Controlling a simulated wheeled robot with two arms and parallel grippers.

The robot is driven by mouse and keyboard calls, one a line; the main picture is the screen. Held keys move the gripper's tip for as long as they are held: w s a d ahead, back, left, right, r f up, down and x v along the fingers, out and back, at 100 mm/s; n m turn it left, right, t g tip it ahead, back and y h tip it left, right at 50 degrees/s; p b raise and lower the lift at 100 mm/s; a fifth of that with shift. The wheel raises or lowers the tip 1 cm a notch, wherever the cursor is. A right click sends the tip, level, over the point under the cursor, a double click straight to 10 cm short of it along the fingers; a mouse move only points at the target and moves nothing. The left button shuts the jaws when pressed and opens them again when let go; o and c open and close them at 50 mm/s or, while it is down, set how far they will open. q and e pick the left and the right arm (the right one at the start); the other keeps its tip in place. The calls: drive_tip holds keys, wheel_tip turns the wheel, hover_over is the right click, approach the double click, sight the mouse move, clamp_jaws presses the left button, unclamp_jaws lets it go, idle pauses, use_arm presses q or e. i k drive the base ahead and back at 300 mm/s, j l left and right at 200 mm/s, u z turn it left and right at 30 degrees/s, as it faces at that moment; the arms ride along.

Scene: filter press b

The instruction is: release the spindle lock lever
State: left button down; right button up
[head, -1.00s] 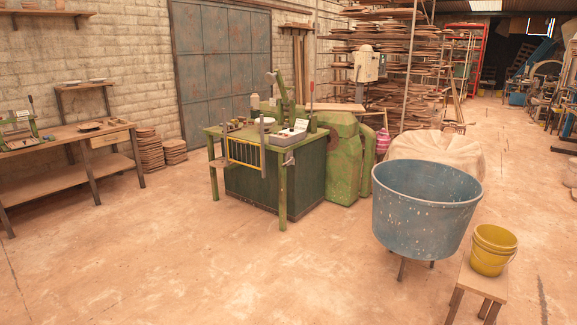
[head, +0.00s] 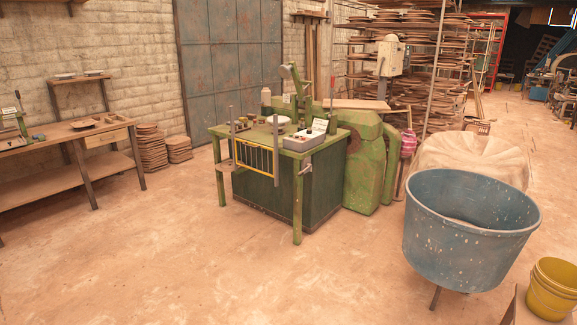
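I cannot pick out the spindle lock lever for sure. A small green machine (head: 12,122) sits on the wooden workbench at the left edge, partly cut off by the frame. A thin upright lever with a dark tip (head: 18,97) stands on it. A larger green machine (head: 290,90) with an angled arm stands on the green table in the middle. Details on both are too small to tell. Neither of my grippers is in view.
The green table (head: 220,131) has a yellow rack on its front and a grey control box (head: 305,141) on top. A blue tub (head: 465,235) and yellow bucket (head: 552,290) stand at right. The workbench (head: 75,132) stands at left. The floor in front is clear.

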sight(309, 165)
drive_tip(key=i+u, duration=0.3)
drive_tip(key=i, duration=2.2)
drive_tip(key=i+j+z, duration=0.2)
drive_tip(key=i, duration=0.3)
drive_tip(key=i+z, duration=0.25)
drive_tip(key=i, duration=0.25)
drive_tip(key=i+j+z, duration=0.2)
drive_tip(key=i, duration=0.25)
drive_tip(key=i+j+z, duration=0.2)
drive_tip(key=i+j, duration=0.25)
